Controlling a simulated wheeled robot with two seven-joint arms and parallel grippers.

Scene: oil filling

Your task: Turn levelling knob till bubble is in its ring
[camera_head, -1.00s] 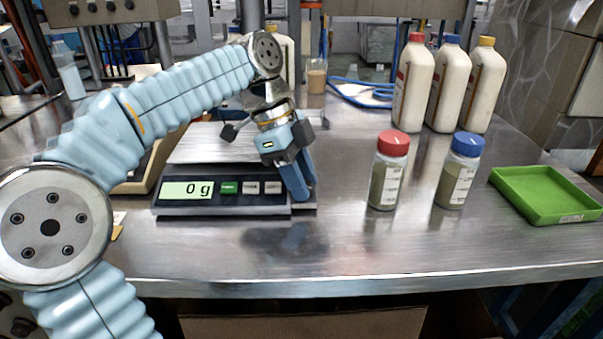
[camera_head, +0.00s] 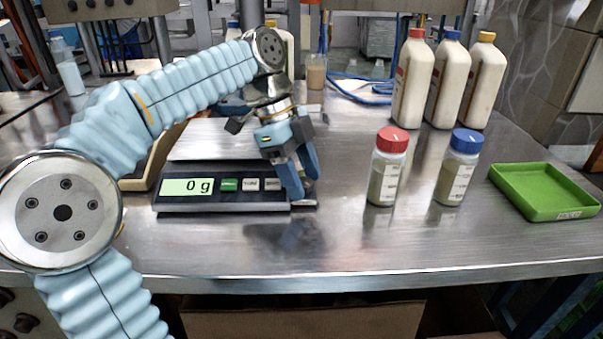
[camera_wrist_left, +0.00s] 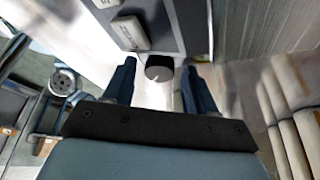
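The scale (camera_head: 225,205) stands at the left of the steel table, its display (camera_head: 186,188) reading 0 g. My left gripper (camera_head: 301,192) points down at the scale's front right corner. In the left wrist view, a round dark knob (camera_wrist_left: 159,69) with a pale mark lies between the two blue fingertips of my left gripper (camera_wrist_left: 159,88). Gaps show on both sides of the knob, so the gripper is open around it. In the head view the fingers hide the knob. I cannot make out the bubble or its ring. My right gripper is out of view.
A red-capped jar (camera_head: 387,168) and a blue-capped jar (camera_head: 456,169) stand right of the scale. A green tray (camera_head: 543,192) lies at the far right. White bottles (camera_head: 448,85) stand behind. The table front (camera_head: 330,255) is clear.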

